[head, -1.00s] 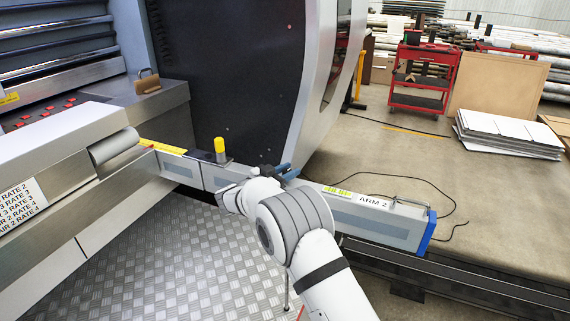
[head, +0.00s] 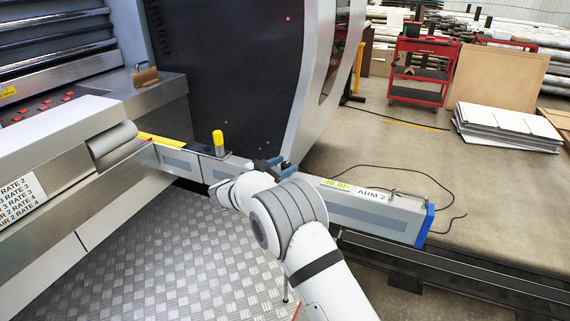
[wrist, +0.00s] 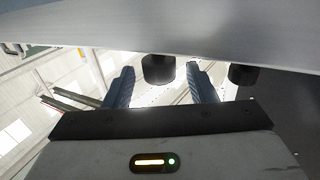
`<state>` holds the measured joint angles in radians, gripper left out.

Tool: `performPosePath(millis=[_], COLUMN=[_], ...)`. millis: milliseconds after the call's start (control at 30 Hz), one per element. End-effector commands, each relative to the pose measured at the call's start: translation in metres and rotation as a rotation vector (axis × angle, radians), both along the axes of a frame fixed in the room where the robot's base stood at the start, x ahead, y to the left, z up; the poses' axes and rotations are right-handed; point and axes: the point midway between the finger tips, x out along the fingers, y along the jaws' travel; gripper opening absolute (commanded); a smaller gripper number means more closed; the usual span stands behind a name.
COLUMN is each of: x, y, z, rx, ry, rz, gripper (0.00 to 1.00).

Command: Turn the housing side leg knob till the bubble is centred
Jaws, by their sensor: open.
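My gripper (wrist: 160,84) is open in the wrist view, with its two blue fingers pointing up towards the underside of a grey beam. A black knob (wrist: 158,69) hangs under the beam between the fingers, with gaps on both sides. A second black knob (wrist: 243,73) hangs to the right, outside the fingers. I cannot tell from the pictures which is the housing side one. In the head view, the yellow-green bubble level (head: 337,185) sits on top of the ARM 2 beam (head: 385,217). Its bubble is too small to read. My wrist hides part of the beam, and both knobs are hidden there.
A yellow-capped post (head: 218,141) stands on the beam's left part. The dark machine housing (head: 225,75) rises behind it. A dark rail (head: 460,273) runs below the beam's right end. A black cable (head: 440,190) lies on the floor behind. Patterned metal floor (head: 150,260) is open at front left.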

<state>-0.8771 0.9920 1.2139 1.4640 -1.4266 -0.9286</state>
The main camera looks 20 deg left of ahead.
Motion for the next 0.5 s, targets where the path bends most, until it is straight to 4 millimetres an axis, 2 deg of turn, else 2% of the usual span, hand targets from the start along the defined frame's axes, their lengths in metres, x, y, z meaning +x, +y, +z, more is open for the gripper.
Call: performPosePath(millis=[100, 300, 500], x=[-0.020, -0.045, -0.054], y=[0.013, 0.027, 0.031], z=[0.002, 0.001, 0.000], rx=[0.000, 0.000, 0.001], ry=[-0.001, -0.001, 0.000], rz=[0.004, 0.003, 0.001], gripper=[0.51, 0.51, 0.51])
